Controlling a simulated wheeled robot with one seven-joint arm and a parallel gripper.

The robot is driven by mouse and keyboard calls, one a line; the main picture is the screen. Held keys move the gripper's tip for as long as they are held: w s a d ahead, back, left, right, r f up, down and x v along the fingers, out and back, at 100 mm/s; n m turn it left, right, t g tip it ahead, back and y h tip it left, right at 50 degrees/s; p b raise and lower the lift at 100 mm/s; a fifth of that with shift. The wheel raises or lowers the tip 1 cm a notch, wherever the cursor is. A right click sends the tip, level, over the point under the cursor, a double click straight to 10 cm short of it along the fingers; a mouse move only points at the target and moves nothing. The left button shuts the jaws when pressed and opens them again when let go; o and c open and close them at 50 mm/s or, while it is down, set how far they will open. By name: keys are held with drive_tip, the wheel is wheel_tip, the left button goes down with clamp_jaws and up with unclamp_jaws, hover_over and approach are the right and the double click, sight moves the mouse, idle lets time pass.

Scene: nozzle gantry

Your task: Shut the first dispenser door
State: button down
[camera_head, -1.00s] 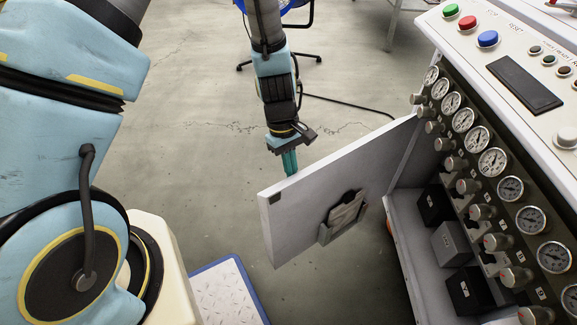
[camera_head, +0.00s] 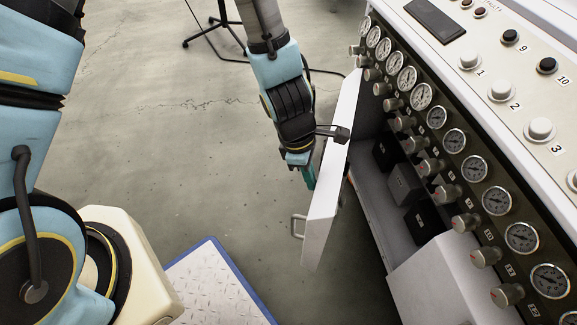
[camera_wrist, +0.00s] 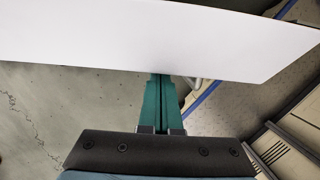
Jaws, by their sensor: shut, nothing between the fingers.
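The white dispenser door (camera_head: 330,165) stands partly open on the cabinet's left side, seen nearly edge-on in the head view. A handle (camera_head: 297,227) sticks out from its outer face near the lower end. My gripper (camera_head: 310,183) is shut and empty, with its green fingers against or very near the outer face of the door; contact is not clear. In the wrist view the door (camera_wrist: 150,38) crosses the top of the picture as a white panel, and the tips of my shut gripper (camera_wrist: 160,82) reach its lower edge.
A white box-shaped part (camera_head: 445,280) stands at the lower right. A blue-edged plate (camera_head: 215,285) lies on the floor.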

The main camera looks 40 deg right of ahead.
drive_tip(key=s+d+n+p, duration=0.3)
drive_tip(key=s+d, duration=0.5)
drive_tip(key=s, duration=0.4)
drive_tip(key=shift+d+n+t+h, duration=0.3)
drive_tip(key=shift+d+n+t, duration=0.1)
drive_tip(key=shift+n, duration=0.2)
drive_tip(key=shift+s, duration=0.1)
